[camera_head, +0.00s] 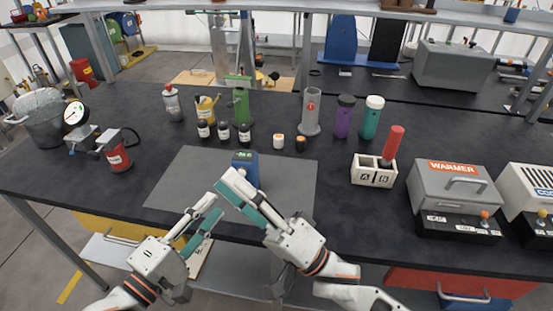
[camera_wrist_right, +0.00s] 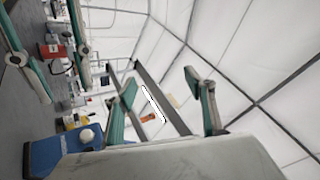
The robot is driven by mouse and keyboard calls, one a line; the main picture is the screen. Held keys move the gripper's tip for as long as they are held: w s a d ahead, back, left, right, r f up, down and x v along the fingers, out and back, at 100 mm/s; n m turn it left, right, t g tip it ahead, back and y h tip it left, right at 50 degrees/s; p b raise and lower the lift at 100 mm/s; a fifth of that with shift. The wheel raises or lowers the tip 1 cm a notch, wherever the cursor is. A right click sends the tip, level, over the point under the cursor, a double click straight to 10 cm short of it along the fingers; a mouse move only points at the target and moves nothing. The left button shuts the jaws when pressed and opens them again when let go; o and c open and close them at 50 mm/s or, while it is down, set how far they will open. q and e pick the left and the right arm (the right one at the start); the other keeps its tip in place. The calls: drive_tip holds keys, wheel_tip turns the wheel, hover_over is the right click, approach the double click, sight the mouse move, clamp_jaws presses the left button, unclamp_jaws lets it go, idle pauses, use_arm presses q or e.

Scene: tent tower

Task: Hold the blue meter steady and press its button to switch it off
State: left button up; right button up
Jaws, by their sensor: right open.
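The blue meter (camera_head: 245,168) stands upright near the middle of the grey mat, partly hidden behind my right gripper's fingers. In the right wrist view, the blue meter (camera_wrist_right: 58,152) is at the lower left with a pale round button (camera_wrist_right: 87,136) on it. My right gripper (camera_head: 229,182) is open and empty, just in front of the meter in the head view; its spread fingers also show in the wrist view (camera_wrist_right: 160,84). My left gripper (camera_head: 215,206) is open and empty, lower and left of the right one, near the table's front edge.
The grey mat (camera_head: 180,185) has bare space left and right of the meter. Small dark bottles (camera_head: 223,132) stand behind it. A two-slot box (camera_head: 373,172) with a red-handled tool and a warmer (camera_head: 457,190) are at the right. A red can (camera_head: 118,157) is at the left.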

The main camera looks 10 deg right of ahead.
drive_tip(key=w+a+r+n+y, duration=0.15)
drive_tip(key=w+r+n, duration=0.25)
drive_tip(key=r+n, duration=0.55)
drive_tip(key=n+g+h, duration=0.3)
drive_tip(key=n, duration=0.8)
hover_over(256, 157)
drive_tip(key=s+a, duration=0.2)
drive_tip(key=a, duration=0.1)
wheel_tip(256, 157, down, 8)
drive_tip(key=w+d+f+n+h, duration=0.2)
drive_tip(key=w+d+f+h, duration=0.3)
drive_tip(key=w+d, duration=0.55)
drive_tip(key=s+a+f+m+g+y, duration=0.1)
drive_tip(key=s+g, duration=0.1)
drive_tip(key=s, duration=0.1)
drive_tip(key=s+f+m+g+y, duration=0.1)
drive_tip(key=s+f+m+g, duration=0.1)
drive_tip(key=s, duration=0.1)
drive_tip(key=s+a+f+m+g+y, duration=0.1)
drive_tip(key=s+g, duration=0.1)
drive_tip(key=s, duration=0.1)
drive_tip(key=shift+s+a+f+y, duration=0.25)
drive_tip(key=shift+a+f, duration=0.05)
drive_tip(key=shift+s+a+m, duration=0.15)
drive_tip(key=shift+a+m, duration=0.05)
drive_tip(key=shift+m, duration=0.05)
drive_tip(key=shift+a, duration=0.3)
drive_tip(key=shift+x, duration=3.55)
drive_tip(key=shift+f, duration=0.1)
